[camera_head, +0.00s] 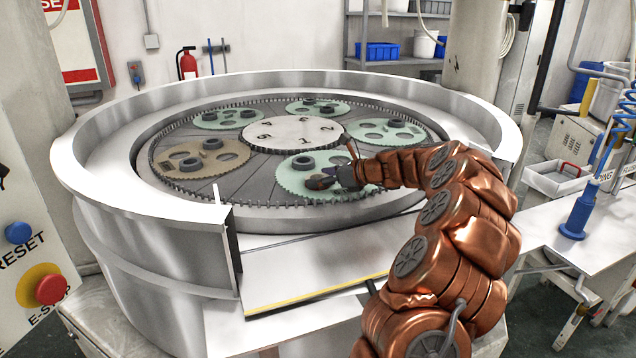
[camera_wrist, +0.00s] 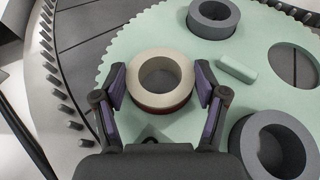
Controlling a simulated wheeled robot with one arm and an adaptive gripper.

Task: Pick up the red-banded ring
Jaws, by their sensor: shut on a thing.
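The red-banded ring (camera_wrist: 161,100) shows in the wrist view with a cream top face and a dark red band around its lower side. It lies flat at the toothed edge of a pale green carrier disc (camera_wrist: 125,58). My gripper (camera_wrist: 160,78) has one purple-padded finger on each side of the ring and is shut on it. I cannot tell whether the ring touches the disc. In the head view my gripper (camera_head: 335,180) is low over the front green disc (camera_head: 293,186), and the ring is mostly hidden there.
Two grey rings, one behind (camera_wrist: 213,31) and one to the right (camera_wrist: 244,150), stand close on the same disc. A small pale green bar (camera_wrist: 237,68) lies right of my gripper. The machine's high metal rim (camera_head: 130,205) surrounds the plate, with a front opening (camera_head: 310,268).

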